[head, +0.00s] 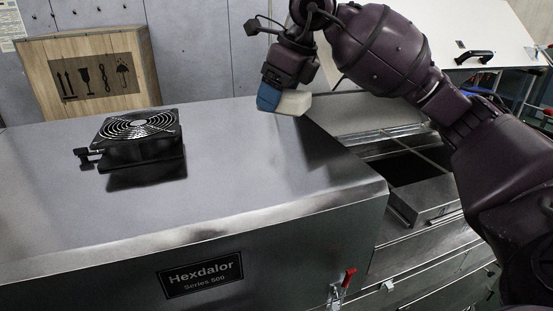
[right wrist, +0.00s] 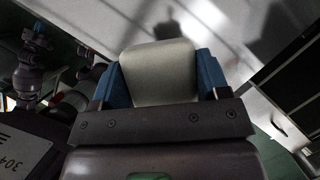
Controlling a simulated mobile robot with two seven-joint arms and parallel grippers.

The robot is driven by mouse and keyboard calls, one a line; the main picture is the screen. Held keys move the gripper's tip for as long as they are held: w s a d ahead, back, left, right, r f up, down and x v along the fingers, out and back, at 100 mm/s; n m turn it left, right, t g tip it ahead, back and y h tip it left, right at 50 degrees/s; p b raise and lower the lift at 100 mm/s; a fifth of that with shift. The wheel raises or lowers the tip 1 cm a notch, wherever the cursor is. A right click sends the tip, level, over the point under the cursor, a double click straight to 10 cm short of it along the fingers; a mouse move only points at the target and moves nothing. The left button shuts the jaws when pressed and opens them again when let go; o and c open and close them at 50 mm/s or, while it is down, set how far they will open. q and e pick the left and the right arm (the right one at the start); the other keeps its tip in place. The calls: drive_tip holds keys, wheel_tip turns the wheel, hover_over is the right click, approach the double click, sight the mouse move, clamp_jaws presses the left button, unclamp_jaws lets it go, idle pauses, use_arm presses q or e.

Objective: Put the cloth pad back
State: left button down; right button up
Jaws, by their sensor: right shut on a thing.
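The cloth pad (head: 293,103) is a small off-white block. My right gripper (head: 270,98), with blue fingers, is shut on it near the far right end of the metal dryer top (head: 230,200). In the right wrist view the pad (right wrist: 160,73) sits between the two blue fingers of the right gripper (right wrist: 160,85). I cannot tell from these views whether the pad touches the metal top.
A black fan (head: 138,138) stands on the left of the dryer top. A wooden crate (head: 88,72) is behind it. Right of the dryer top is an open, dark bay (head: 405,168). A red-handled latch (head: 348,277) is on the front. The middle of the top is clear.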

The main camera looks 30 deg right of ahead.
hover_over(271, 170)
drive_tip(key=s, duration=0.1)
drive_tip(key=f, duration=1)
drive_tip(key=shift+d+f+p, duration=0.1)
drive_tip(key=shift+d+p, duration=0.2)
drive_tip(key=shift+d, duration=0.05)
wheel_tip(271, 170, down, 4)
drive_tip(key=shift+r, duration=0.1)
use_arm(q)
drive_tip(key=shift+w+r, duration=0.45)
drive_tip(key=shift+r, duration=0.25)
use_arm(e)
drive_tip(key=shift+f, duration=0.2)
drive_tip(key=o, duration=0.9)
use_arm(q)
drive_tip(key=shift+s+f, duration=0.15)
drive_tip(key=shift+f, duration=0.1)
